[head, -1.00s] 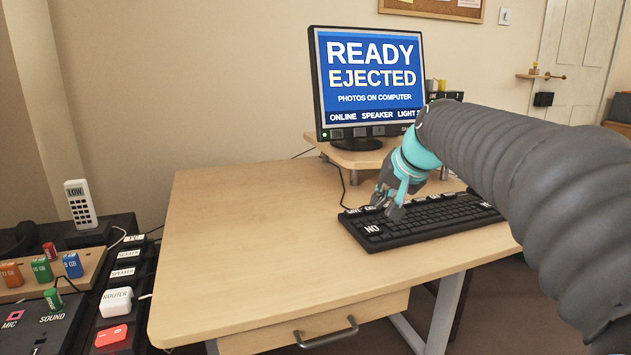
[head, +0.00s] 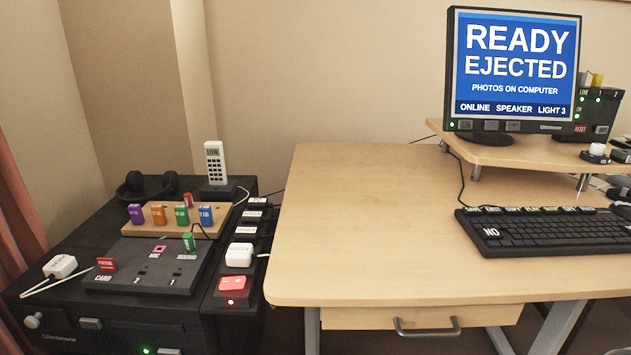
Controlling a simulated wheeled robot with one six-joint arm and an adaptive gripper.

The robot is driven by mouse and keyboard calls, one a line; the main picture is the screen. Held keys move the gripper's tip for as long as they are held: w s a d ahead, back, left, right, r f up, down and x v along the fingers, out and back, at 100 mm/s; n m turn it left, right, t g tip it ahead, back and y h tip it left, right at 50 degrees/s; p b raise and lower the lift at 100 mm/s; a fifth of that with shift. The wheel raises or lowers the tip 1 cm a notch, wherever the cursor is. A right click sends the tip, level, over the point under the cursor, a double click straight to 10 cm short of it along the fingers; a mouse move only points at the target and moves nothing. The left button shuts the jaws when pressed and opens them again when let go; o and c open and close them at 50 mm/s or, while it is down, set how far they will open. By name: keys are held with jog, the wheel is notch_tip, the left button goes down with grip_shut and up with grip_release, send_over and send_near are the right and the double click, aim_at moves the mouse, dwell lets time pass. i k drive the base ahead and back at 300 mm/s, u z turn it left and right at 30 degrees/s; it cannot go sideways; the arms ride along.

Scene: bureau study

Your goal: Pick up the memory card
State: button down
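A small red card (head: 107,264) stands upright at the slot marked CARD on the black panel at the lower left in the head view. I take it to be the memory card; its print is too small to read. The monitor (head: 515,70) reads READY, EJECTED and PHOTOS ON COMPUTER. My gripper is not clearly in view, so I cannot see what it holds.
A wooden rack (head: 150,230) of coloured sticks stands behind the panel. A green stick (head: 189,242) sits at SOUND. The desk (head: 360,220) is mostly clear left of the keyboard (head: 540,235).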

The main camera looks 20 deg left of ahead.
aim_at(105, 264)
jog(key=u, duration=2.2)
